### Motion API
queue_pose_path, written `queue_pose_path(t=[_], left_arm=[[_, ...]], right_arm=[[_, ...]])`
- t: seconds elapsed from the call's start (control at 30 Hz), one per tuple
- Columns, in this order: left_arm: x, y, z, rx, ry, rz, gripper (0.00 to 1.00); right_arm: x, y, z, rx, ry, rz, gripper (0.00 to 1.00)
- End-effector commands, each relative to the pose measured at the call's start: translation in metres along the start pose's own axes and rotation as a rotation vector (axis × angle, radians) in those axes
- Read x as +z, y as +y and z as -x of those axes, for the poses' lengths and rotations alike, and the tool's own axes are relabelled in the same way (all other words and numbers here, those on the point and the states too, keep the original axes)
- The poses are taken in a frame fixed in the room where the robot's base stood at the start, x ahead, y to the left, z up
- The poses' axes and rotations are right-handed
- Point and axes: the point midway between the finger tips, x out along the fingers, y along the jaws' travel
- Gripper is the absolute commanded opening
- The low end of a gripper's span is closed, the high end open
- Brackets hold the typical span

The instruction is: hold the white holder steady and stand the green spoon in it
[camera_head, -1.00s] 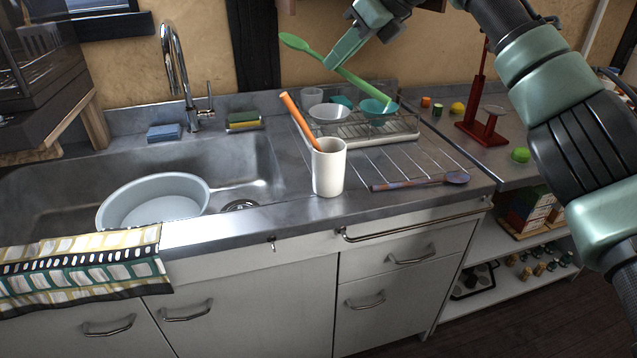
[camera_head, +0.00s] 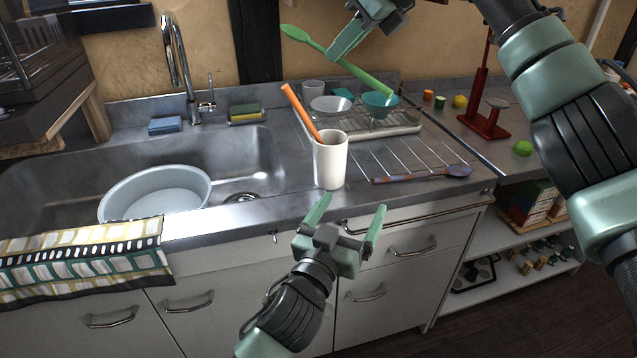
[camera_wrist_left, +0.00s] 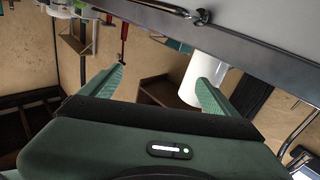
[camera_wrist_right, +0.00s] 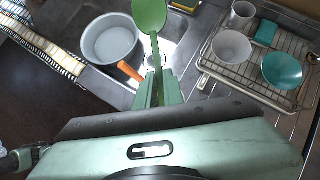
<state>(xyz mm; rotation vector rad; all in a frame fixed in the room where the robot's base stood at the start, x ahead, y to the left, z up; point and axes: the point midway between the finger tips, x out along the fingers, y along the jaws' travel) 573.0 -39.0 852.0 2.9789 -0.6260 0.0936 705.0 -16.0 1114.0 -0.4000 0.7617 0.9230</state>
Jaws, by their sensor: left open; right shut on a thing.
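The white holder (camera_head: 330,165) stands upright on the counter near its front edge, with an orange utensil (camera_head: 301,112) leaning in it. My left gripper (camera_head: 343,212) is open and empty, just in front of and below the holder; the holder also shows between and beyond its fingers in the left wrist view (camera_wrist_left: 190,82). My right gripper (camera_head: 340,50) is shut on the green spoon (camera_head: 366,78) above the counter, behind the holder. The spoon's bowl (camera_wrist_right: 150,14) points up and left in the head view; its handle slopes down to the right.
A dish rack (camera_head: 395,128) with bowls and a cup stands behind the holder. A purple spoon (camera_head: 425,176) lies on the drainboard to the right. The sink with a pale basin (camera_head: 150,212) is to the left. A red stand (camera_head: 485,122) is further right.

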Motion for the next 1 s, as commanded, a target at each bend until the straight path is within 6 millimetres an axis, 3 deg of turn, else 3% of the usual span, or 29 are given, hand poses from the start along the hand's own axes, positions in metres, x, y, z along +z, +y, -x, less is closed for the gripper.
queue_pose_path(t=[0.03,0.1,0.3,0.47,0.8,1.0], left_arm=[[-0.006,-0.022,-0.009,-0.057,-0.013,-0.024,0.90],[-0.016,-0.042,-0.017,-0.109,-0.029,-0.056,0.90],[-0.026,-0.072,-0.027,-0.183,-0.068,-0.102,0.90],[-0.026,-0.078,-0.042,-0.190,-0.074,-0.109,0.90],[-0.022,-0.090,-0.104,-0.189,-0.074,-0.109,0.90],[-0.019,-0.095,-0.131,-0.189,-0.074,-0.107,0.90]], right_arm=[[0.000,0.000,0.000,0.000,0.000,0.000,0.00],[0.000,0.000,0.000,0.000,0.000,0.000,0.00],[0.000,0.000,0.000,0.000,0.000,0.000,0.00],[0.000,0.000,0.000,0.000,0.000,0.000,0.00],[0.000,0.000,0.000,0.000,0.000,0.000,0.00],[0.000,0.000,0.000,0.000,0.000,0.000,0.00]])
